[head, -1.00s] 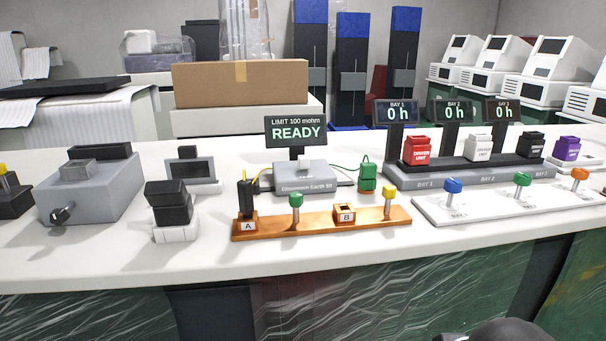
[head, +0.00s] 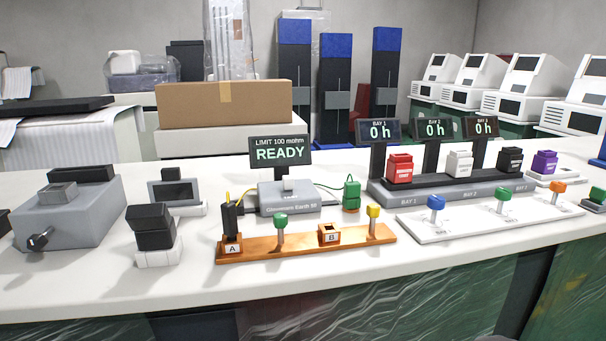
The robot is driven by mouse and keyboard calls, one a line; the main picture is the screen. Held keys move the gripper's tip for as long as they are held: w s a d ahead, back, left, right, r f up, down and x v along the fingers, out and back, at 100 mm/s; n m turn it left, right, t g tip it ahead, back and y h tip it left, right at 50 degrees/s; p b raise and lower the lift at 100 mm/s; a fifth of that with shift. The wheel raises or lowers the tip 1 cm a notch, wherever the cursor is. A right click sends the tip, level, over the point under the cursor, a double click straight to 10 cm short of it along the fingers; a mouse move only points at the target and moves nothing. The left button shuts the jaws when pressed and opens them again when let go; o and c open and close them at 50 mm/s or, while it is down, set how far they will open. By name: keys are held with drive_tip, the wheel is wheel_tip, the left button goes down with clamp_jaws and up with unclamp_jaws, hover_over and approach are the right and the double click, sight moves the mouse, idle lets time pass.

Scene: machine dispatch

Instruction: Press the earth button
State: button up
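The earth tester (head: 290,201) is a grey box labelled "Earth 50" in the middle of the bench. A small pale button (head: 288,185) stands up on its top. The display (head: 280,151) behind it reads "LIMIT 100 mohm" and "READY". A green clip-like block (head: 351,193) stands to its right, joined by a green lead. In front lies an orange-brown board (head: 300,243) with sockets A and B, a green knob and a yellow knob. A black plug (head: 230,219) with a yellow lead stands at socket A. My gripper is not in view.
Right of the tester, a bay rack (head: 450,194) holds red, white and black blocks under displays reading "0 h". A white panel (head: 470,222) with blue, green and orange knobs lies before it. Grey machines (head: 70,215) stand left. The bench's front strip is clear.

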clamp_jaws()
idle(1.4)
